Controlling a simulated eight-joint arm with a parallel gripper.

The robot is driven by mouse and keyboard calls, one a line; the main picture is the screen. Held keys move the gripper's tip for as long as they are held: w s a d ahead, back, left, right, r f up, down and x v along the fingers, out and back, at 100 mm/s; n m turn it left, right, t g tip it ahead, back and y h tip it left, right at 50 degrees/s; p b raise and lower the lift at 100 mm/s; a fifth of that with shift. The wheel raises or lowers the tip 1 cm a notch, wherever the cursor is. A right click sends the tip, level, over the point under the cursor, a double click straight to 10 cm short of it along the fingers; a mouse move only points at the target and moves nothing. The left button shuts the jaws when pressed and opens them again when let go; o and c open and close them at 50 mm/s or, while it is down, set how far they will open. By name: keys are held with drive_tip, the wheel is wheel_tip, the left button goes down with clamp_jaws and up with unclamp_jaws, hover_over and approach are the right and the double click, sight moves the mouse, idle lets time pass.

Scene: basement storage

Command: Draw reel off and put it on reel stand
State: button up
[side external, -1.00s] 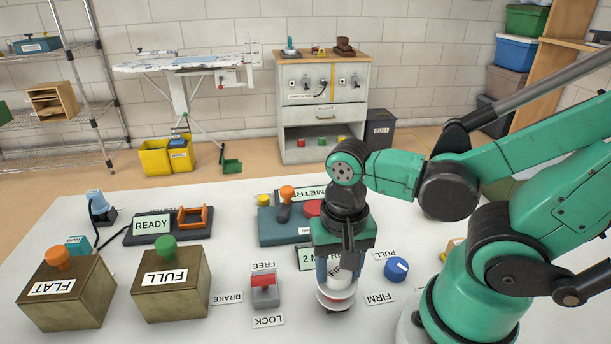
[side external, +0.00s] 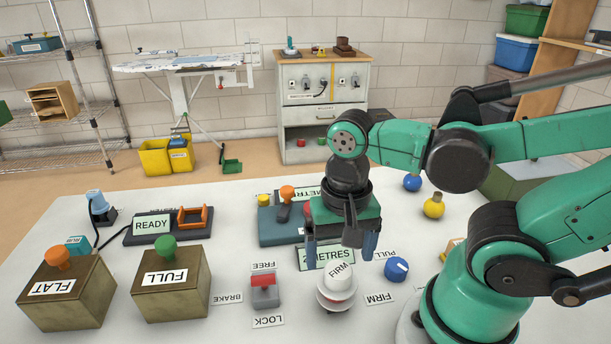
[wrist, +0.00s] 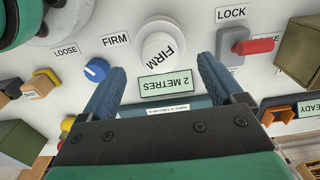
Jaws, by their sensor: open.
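A white round piece labelled FIRM (side external: 336,294), apparently the reel, sits upright on the white table. It also shows in the wrist view (wrist: 161,49), with a round flange around its labelled top. My gripper (side external: 340,252) is above it, with its two blue fingers spread apart and nothing between them. In the wrist view the fingers (wrist: 161,68) point toward the reel from either side of the 2 METRES sign. An orange open bracket (side external: 195,216) stands on a dark base beside the READY sign; I cannot tell whether it is the reel stand.
The red-handled brake lever (side external: 265,291) is left of the reel, and a blue knob (side external: 397,268) is right of it. A teal unit (side external: 284,225) is behind my gripper.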

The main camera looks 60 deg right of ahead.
drive_tip(key=shift+r, duration=1.1)
drive_tip(key=w+d+r+n+t, duration=0.2)
drive_tip(key=w+n+t, duration=0.5)
drive_tip(key=w+n, duration=0.2)
drive_tip(key=shift+d, duration=0.25)
drive_tip(key=shift+r, duration=0.1)
idle(0.7)
